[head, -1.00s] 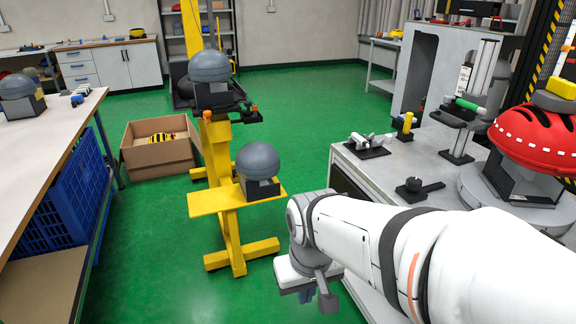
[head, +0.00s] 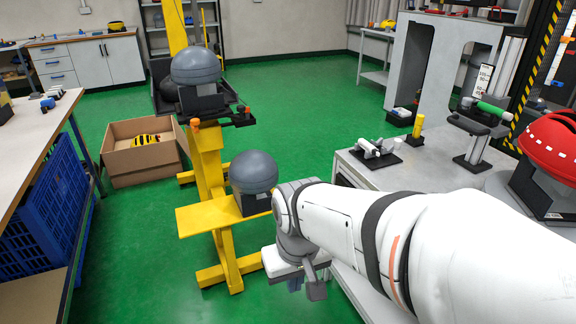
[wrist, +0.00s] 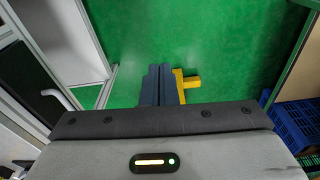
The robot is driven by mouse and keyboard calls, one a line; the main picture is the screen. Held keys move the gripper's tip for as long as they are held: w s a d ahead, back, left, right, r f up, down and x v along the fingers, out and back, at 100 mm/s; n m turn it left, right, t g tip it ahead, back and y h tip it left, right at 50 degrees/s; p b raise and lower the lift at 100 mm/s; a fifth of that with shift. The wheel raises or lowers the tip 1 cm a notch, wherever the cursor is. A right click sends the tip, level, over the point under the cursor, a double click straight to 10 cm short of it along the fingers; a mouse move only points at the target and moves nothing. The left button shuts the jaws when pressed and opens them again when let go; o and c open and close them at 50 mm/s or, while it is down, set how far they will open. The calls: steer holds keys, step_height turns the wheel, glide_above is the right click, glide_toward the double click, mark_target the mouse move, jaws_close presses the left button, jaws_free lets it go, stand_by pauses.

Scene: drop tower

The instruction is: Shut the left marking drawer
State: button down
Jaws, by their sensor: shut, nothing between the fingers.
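My gripper (head: 294,284) hangs low in front of the grey bench (head: 350,176) in the head view, with its fingers pointing down. In the wrist view its dark fingers (wrist: 158,84) are together and empty, over the green floor. A pale curved handle (wrist: 62,98) shows at the left of the wrist view, beside a grey panel with a white frame, apart from the fingers. I cannot tell whether it belongs to the left marking drawer. The bench front is mostly hidden behind my arm in the head view, so no drawer is clear there.
A yellow stand (head: 205,190) with grey domes is close on the left of my gripper. A cardboard box (head: 142,166) and a table with blue crates (head: 50,215) stand farther left. A red helmet (head: 552,140) is at the right. Green floor is free behind the stand.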

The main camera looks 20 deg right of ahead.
steer(key=w+d+f+n+g+h+p, duration=0.1)
steer(key=w+d+f+n+g+h, duration=0.15)
steer(key=d+n+h, duration=0.35)
steer(key=w+d+f+n+g+h+p, duration=0.1)
steer(key=w+d+f+n+g+h, duration=0.2)
steer(key=d, duration=0.5)
steer(key=w+d+f+n+t+h, duration=0.3)
steer(key=w+f+n+t+h, duration=0.35)
steer(key=w+n+h, duration=0.35)
steer(key=w+d+g+y+b, duration=0.1)
steer(key=w+d, duration=0.1)
steer(key=d, duration=1.2)
steer(key=shift+f+b, duration=0.25)
steer(key=shift+b, duration=0.05)
